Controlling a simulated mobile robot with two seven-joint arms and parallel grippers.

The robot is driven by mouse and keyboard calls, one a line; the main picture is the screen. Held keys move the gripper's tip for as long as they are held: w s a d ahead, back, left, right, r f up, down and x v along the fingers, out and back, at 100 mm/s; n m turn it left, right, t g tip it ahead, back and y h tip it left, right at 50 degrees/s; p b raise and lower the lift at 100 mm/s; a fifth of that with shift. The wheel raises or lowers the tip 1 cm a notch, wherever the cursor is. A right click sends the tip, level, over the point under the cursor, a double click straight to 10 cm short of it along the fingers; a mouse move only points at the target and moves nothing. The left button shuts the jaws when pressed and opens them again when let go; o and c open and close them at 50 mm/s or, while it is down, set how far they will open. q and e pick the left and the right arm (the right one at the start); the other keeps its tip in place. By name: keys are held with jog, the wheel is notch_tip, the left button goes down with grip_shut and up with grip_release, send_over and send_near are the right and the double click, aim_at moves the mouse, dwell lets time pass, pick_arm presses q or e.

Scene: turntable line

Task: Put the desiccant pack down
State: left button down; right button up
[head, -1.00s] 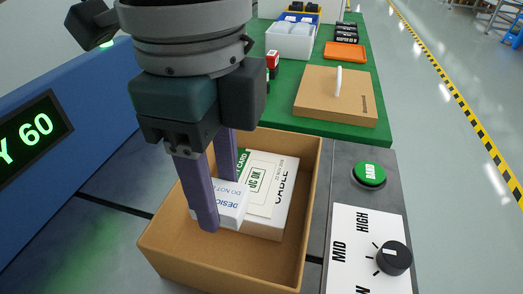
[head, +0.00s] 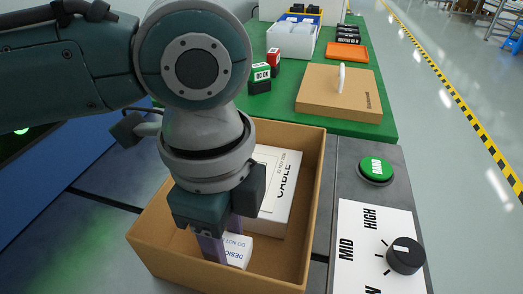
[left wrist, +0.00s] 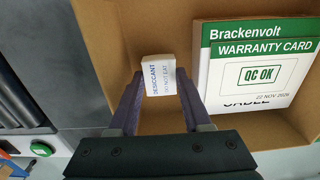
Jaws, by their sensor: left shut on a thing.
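The desiccant pack (head: 238,250), a small white block with blue print, is between the fingers of my left gripper (head: 226,248). In the left wrist view the purple fingers close on both sides of the pack (left wrist: 158,76). It is inside the open brown carton (head: 307,215), low in the near part and beside the white cable box. I cannot tell whether it touches the carton floor. The cable box (head: 284,187) lies in the carton with the warranty card (left wrist: 262,49) on it, bearing a green QC OK mark. My right gripper is not in view.
A panel with a green button (head: 375,169) and a knob (head: 405,255) stands right of the carton. Behind, a green mat holds a brown lid (head: 340,93), stamps (head: 260,77), a white bin (head: 291,39) and an orange tray (head: 346,52).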

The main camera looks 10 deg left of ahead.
aim_at(228, 248)
pick_arm(q)
jog(key=shift+f, duration=0.6)
jog(key=c, duration=0.6)
grip_release()
notch_tip(228, 248, up, 13)
jog(key=p, duration=0.3)
jog(key=shift+r+p, duration=0.15)
jog(key=shift+p, duration=0.2)
jog(key=shift+s, duration=0.1)
